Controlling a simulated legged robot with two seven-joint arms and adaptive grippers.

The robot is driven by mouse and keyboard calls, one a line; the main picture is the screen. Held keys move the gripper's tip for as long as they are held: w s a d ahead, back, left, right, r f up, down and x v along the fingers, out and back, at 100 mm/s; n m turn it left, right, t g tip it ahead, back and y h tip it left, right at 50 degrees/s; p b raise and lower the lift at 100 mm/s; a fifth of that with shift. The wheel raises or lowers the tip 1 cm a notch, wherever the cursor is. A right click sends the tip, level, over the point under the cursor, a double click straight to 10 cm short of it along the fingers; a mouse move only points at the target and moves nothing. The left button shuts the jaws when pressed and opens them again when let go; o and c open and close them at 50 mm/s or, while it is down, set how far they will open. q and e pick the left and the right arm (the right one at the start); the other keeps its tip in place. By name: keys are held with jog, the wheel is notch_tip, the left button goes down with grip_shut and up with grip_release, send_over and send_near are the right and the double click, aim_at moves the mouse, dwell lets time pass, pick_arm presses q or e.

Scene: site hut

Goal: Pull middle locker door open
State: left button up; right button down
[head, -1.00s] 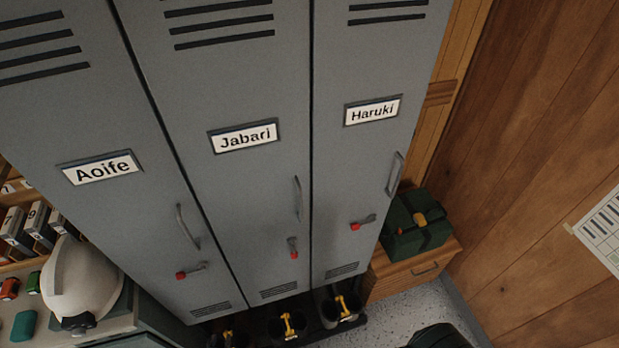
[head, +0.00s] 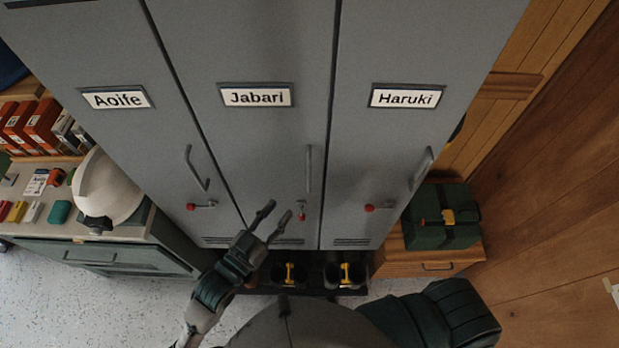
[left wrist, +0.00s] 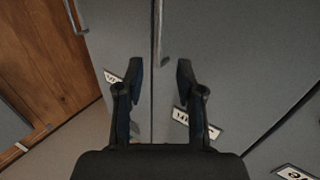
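The middle locker door (head: 255,140) is grey, carries the label "Jabari" (head: 257,95) and looks shut. Its vertical bar handle (head: 308,168) is near its right edge, above a small latch with a red knob (head: 302,216). My left gripper (head: 276,214) is open and empty, in front of the lower part of this door, left of and below the handle in the head view. In the left wrist view, the handle (left wrist: 162,35) shows beyond the open fingers (left wrist: 160,75), apart from them. My right gripper is not in view.
The "Aoife" locker (head: 115,130) and "Haruki" locker (head: 400,130) stand either side, both shut. A bench (head: 130,232) with a white helmet (head: 105,188) is at left. A green case (head: 438,230) sits on a wooden cabinet (head: 405,262) at right. Boots (head: 345,275) stand below the lockers.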

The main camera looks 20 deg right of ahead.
aim_at(308, 177)
pick_arm(q)
jog(key=x, duration=1.2)
jog(key=shift+d, duration=0.15)
jog(key=shift+w+d, duration=0.45)
jog(key=shift+a, duration=0.1)
grip_shut()
